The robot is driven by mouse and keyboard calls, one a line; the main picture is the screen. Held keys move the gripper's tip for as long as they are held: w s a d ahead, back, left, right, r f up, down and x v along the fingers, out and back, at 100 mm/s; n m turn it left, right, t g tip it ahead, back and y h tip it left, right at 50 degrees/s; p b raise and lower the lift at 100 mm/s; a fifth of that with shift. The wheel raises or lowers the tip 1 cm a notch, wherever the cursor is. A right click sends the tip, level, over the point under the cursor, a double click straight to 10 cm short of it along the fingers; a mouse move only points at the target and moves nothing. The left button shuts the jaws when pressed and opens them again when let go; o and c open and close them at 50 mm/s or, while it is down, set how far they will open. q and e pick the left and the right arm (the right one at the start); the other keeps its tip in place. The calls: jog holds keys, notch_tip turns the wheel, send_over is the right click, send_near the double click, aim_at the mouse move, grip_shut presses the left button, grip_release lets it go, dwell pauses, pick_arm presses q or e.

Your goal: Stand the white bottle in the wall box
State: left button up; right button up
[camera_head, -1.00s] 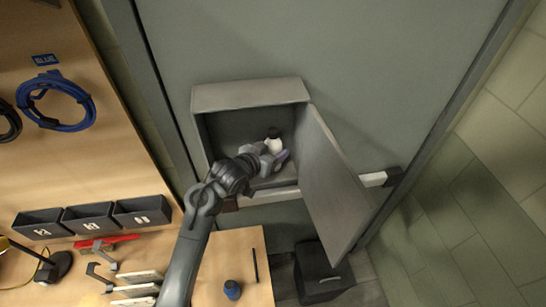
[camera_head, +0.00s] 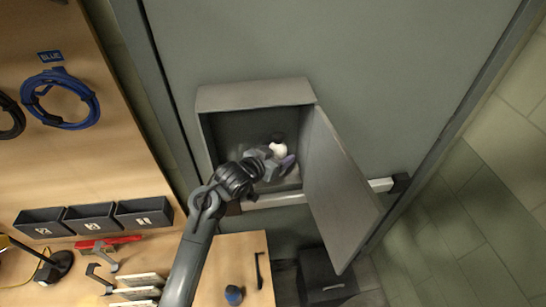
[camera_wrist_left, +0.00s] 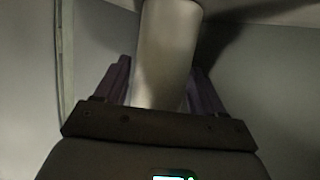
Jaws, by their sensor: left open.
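The white bottle (camera_head: 279,150) is inside the grey wall box (camera_head: 252,97), near its right side. Its lower part is hidden behind my left gripper (camera_head: 284,166), which reaches into the box. The left wrist view shows the bottle (camera_wrist_left: 168,50) between the two dark fingers (camera_wrist_left: 163,88). The fingers are open, with the bottle in the gap. Whether the bottle's base touches the box floor is hidden. My right gripper is not in view.
The box door (camera_head: 338,195) hangs open to the right, close to my gripper. A horizontal bar (camera_head: 275,200) runs below the box. At the lower left, a workbench (camera_head: 222,262) holds a blue-topped jar (camera_head: 233,295), tools and dark bins (camera_head: 92,217).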

pick_arm(q)
jog(key=v, duration=1.2)
jog(key=s+a+f+n+g+y, duration=0.2)
jog(key=s+a+f+y, duration=0.2)
jog(key=s+a+f, duration=0.5)
jog(key=s+a+f+n+g+y, duration=0.25)
jog(key=s+a+f, duration=0.25)
jog(key=s+f, duration=0.65)
jog(key=s+a+g+y, duration=0.1)
jog(key=s+a+g, duration=0.1)
jog(key=s, duration=1.1)
jog(key=shift+s+a+f+n+g, duration=0.35)
jog(key=shift+f+n, duration=0.05)
jog(key=shift+n, duration=0.05)
jog(key=shift+y, duration=0.25)
